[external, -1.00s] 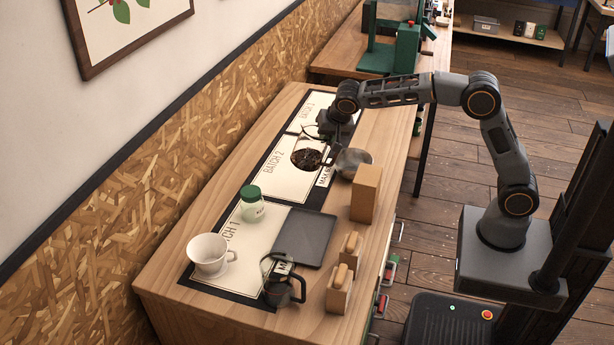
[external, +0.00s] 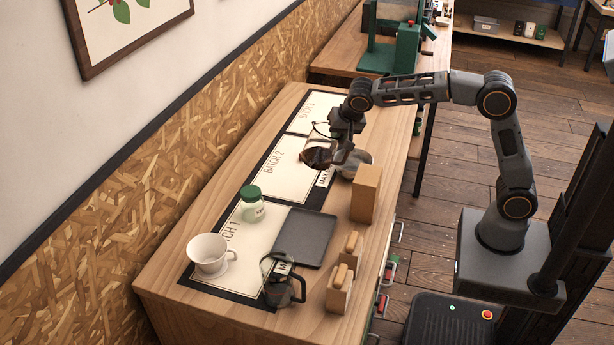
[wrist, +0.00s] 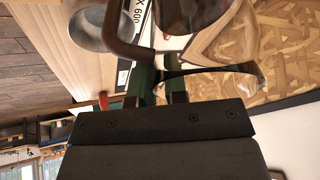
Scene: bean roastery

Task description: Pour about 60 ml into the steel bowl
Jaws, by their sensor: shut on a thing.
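My gripper (external: 342,148) is shut on the handle (wrist: 125,40) of a glass carafe (external: 318,152) holding dark liquid. The carafe is held above the batch 2 mat, just left of the steel bowl (external: 362,158). Its clear glass (wrist: 228,40) fills the upper right of the wrist view. I cannot tell its exact tilt or the liquid level. The steel bowl stands on the table, partly hidden by my gripper in the external view. It shows at the upper left of the wrist view (wrist: 92,28), apart from the carafe. No stream of liquid is visible.
A tan box (external: 366,192) stands close in front of the bowl. A dark tray (external: 305,238), a green-lidded jar (external: 252,206), a white cup-like dripper (external: 209,256), a second glass carafe (external: 284,287) and two small wooden holders (external: 340,290) occupy the near table.

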